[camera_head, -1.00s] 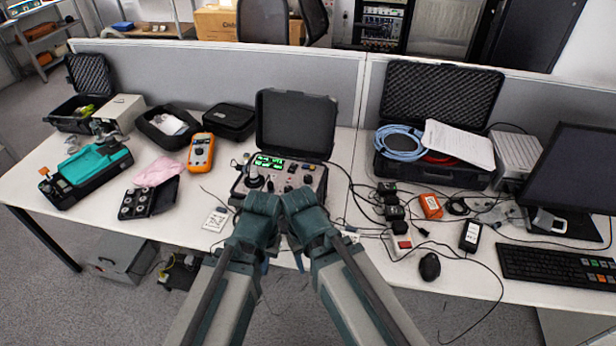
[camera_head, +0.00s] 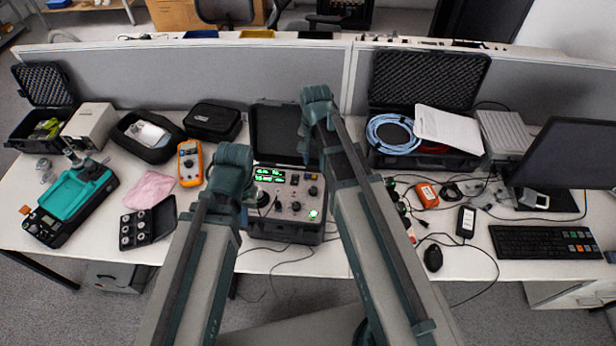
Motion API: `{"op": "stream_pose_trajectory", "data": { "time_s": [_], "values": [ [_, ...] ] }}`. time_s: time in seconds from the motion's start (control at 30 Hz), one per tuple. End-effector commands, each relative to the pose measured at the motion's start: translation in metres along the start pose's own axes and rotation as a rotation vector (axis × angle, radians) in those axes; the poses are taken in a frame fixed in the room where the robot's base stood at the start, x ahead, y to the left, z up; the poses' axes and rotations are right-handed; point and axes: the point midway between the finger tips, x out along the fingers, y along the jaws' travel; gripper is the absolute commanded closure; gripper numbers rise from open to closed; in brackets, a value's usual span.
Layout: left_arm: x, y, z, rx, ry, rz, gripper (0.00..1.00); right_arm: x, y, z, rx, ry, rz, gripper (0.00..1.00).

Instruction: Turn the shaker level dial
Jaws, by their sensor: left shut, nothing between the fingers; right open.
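The shaker controller (camera_head: 283,228) is an open black case with a grey panel in the middle of the table. Its panel has green lit displays (camera_head: 270,174), several dark knobs, including one at the right (camera_head: 313,191), and a glowing green spot (camera_head: 313,214). I cannot tell which knob is the level dial. My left gripper (camera_head: 249,192) is shut and empty at the panel's left side, mostly hidden by my arm. My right gripper (camera_head: 305,155) is open, in front of the case's raised lid (camera_head: 277,130), above the panel's upper right; its fingers are small and dark.
An orange multimeter (camera_head: 190,163), a black tray of round parts (camera_head: 146,224) and a teal-topped device (camera_head: 80,188) lie left. Right are an open case with blue cable (camera_head: 396,134), loose cables, a mouse (camera_head: 433,258), keyboard (camera_head: 545,242) and monitor (camera_head: 568,168). Grey partitions close the back.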

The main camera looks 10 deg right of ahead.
Motion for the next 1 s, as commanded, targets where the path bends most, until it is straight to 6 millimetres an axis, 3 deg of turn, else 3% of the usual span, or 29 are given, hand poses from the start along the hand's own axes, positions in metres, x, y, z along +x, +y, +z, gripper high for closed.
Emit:
{"op": "stream_pose_trajectory", "data": {
  "time_s": [0.37,1.0],
  "values": [
    [0.021,0.002,-0.001,0.004,0.0,-0.001,1.0,0.021,0.0,0.001,-0.003,0.0,0.0,0.51],
    [0.109,0.01,-0.006,0.006,0.0,-0.002,1.0,0.11,0.0,0.001,-0.005,0.0,0.0,0.51]
  ]
}}
